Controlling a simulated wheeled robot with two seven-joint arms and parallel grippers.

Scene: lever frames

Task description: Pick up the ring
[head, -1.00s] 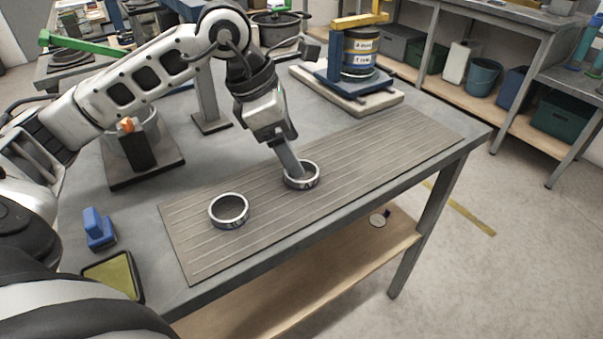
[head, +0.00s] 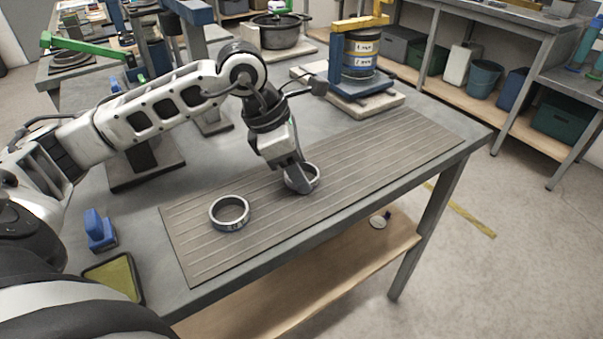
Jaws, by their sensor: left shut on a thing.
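Two metal rings lie on the grey ribbed mat (head: 385,160) on the workbench. The nearer ring (head: 231,227) lies flat to the left, with nothing touching it. My left gripper (head: 302,186) points down at the farther ring (head: 317,180) and is shut on it. My right gripper is not in view.
A blue press-like stand with a labelled canister (head: 360,52) stands at the back right. A blue block (head: 98,230) and a yellow-green tray (head: 112,277) sit at the front left. The mat's right part is clear.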

